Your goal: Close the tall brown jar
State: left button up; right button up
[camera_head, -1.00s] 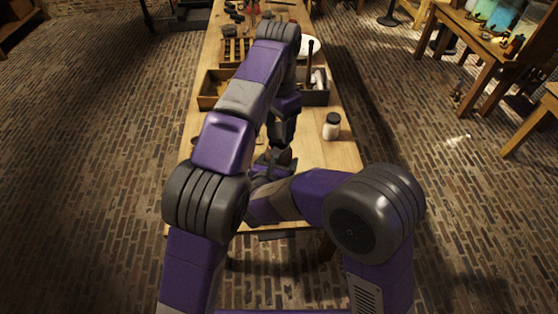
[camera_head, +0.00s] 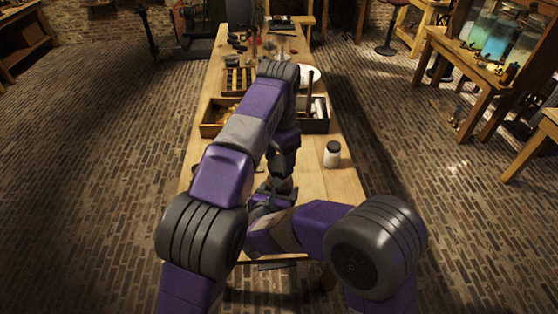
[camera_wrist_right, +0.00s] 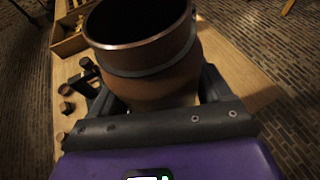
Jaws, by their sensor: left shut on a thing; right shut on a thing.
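The brown jar (camera_wrist_right: 150,75) fills the upper middle of the right wrist view, with a dark open mouth, a thick rim and a band around its neck. No lid sits on the part of the mouth that shows. My right gripper (camera_wrist_right: 157,98) is shut around its body, a finger on each side. In the head view my left gripper (camera_head: 283,168) points down over the near table, close to my right gripper (camera_head: 270,198). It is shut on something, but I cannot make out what. My arms hide most of the jar there.
A white jar with a dark lid (camera_head: 332,154) stands right of my arms on the wooden table (camera_head: 345,190). Small dark pieces (camera_wrist_right: 68,107) lie left of the brown jar.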

pick_arm(q)
jog(key=shift+f, duration=0.1)
jog(key=shift+f, duration=0.75)
jog(key=shift+f, duration=0.6)
